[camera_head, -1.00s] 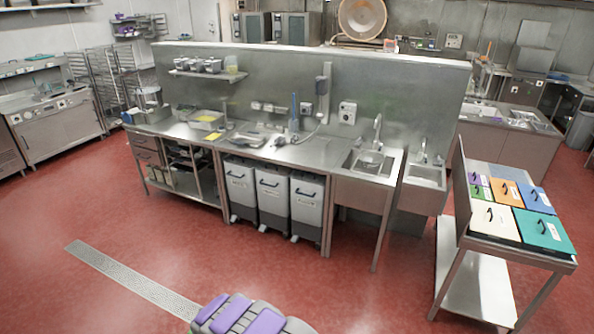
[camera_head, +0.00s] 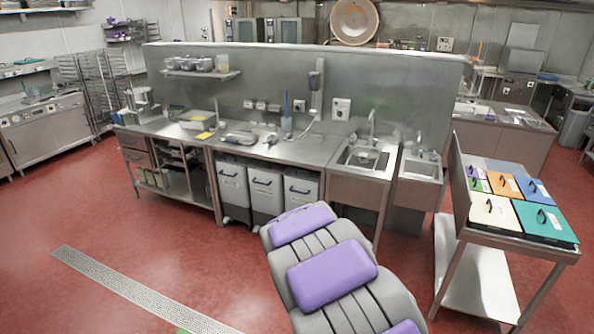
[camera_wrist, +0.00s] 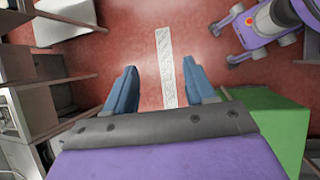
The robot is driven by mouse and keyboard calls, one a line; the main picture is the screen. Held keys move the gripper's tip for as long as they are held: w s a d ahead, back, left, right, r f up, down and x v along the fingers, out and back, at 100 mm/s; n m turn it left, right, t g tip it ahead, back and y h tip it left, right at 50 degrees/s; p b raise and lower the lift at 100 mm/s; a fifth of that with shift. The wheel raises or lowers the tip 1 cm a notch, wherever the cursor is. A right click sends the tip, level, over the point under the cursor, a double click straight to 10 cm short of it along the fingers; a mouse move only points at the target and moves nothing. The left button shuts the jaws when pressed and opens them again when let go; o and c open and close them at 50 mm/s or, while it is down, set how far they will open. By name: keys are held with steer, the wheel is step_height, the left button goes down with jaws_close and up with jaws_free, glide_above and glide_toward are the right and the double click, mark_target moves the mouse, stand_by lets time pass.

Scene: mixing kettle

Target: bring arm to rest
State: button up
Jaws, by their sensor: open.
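My gripper (camera_wrist: 162,88) shows in the wrist view with its two blue fingers spread wide apart. Nothing is between them; the red floor and the drain strip (camera_wrist: 165,65) lie below. In the head view my grey and purple arm rises from the bottom edge, right of the middle, in front of the steel counter. My gripper itself cannot be made out in the head view.
A steel counter (camera_head: 280,148) with a sink (camera_head: 362,157) and white bins (camera_head: 266,190) beneath stands ahead. A trolley (camera_head: 560,255) with coloured lidded containers stands at right. Open red floor (camera_head: 80,215) with a drain grate (camera_head: 130,290) lies at left.

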steer(key=s+d+m+g+y+b, duration=0.1)
steer(key=s+m+y+b, duration=0.5)
steer(key=s, duration=2.5)
steer(key=m+b, duration=0.4)
steer(key=m, duration=0.3)
steer(key=shift+s+d+g+b, duration=0.15)
steer(key=shift+s+g+b, duration=0.15)
steer(key=shift+s+g, duration=0.1)
steer(key=shift+r, duration=0.1)
